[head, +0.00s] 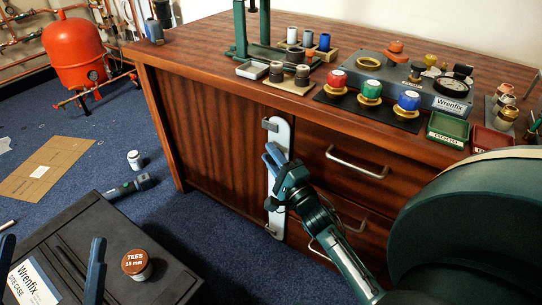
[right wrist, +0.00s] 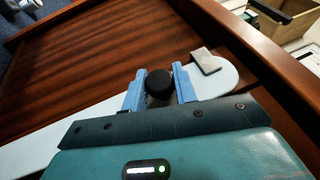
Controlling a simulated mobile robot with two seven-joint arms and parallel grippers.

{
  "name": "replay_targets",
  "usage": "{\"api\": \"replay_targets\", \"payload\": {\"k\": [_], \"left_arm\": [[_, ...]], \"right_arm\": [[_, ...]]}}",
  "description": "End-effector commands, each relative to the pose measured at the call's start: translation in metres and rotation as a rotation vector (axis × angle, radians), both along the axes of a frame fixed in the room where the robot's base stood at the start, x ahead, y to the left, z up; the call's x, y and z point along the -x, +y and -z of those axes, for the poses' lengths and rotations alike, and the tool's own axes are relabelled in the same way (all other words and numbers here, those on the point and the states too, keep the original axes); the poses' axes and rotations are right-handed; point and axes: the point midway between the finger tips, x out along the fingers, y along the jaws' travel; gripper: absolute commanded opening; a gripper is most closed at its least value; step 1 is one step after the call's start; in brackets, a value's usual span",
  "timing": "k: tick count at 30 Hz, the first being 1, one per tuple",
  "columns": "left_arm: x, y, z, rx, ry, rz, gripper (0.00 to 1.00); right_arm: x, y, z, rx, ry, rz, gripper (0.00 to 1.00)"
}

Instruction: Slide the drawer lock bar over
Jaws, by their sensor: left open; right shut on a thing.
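The drawer lock bar (head: 283,132) is a long white bar with rounded ends, upright on the desk front between the left wooden panel and the drawers. It also shows in the right wrist view (right wrist: 222,72). Grey brackets (head: 270,125) sit near its upper and lower ends. The knob is hidden in the head view. My left gripper (head: 52,245) is open at lower left, fingers wide apart, away from the bar.
Drawers with metal handles (head: 356,163) are right of the bar. The desk top (head: 205,50) holds coloured knobs, trays and a gauge block. A dark case (head: 150,235) with a brown-lidded tin (head: 136,263) is at lower left.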

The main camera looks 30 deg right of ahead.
Motion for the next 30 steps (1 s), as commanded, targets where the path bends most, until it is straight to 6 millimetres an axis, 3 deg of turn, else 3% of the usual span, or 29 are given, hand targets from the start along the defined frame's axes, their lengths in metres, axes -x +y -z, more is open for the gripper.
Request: {"api": "replay_targets", "payload": {"k": [7, 17, 18, 25, 30], "left_arm": [[0.010, -0.004, 0.029, 0.014, 0.222, -0.005, 0.85], [0.011, -0.004, 0.034, 0.016, 0.243, -0.006, 0.85], [0.011, -0.004, 0.034, 0.016, 0.243, -0.006, 0.85], [0.011, -0.004, 0.034, 0.017, 0.242, -0.006, 0.85], [0.011, -0.004, 0.034, 0.016, 0.241, -0.006, 0.85]], "right_arm": [[0.031, -0.013, -0.002, 0.001, 0.006, 0.002, 0.00], [0.036, -0.015, 0.001, 0.001, 0.002, 0.003, 0.00], [0.036, -0.015, 0.001, 0.001, 0.002, 0.003, 0.30], [0.035, -0.015, 0.001, 0.001, 0.001, 0.002, 0.49], [0.034, -0.015, 0.000, 0.001, 0.001, 0.002, 0.49]]}}
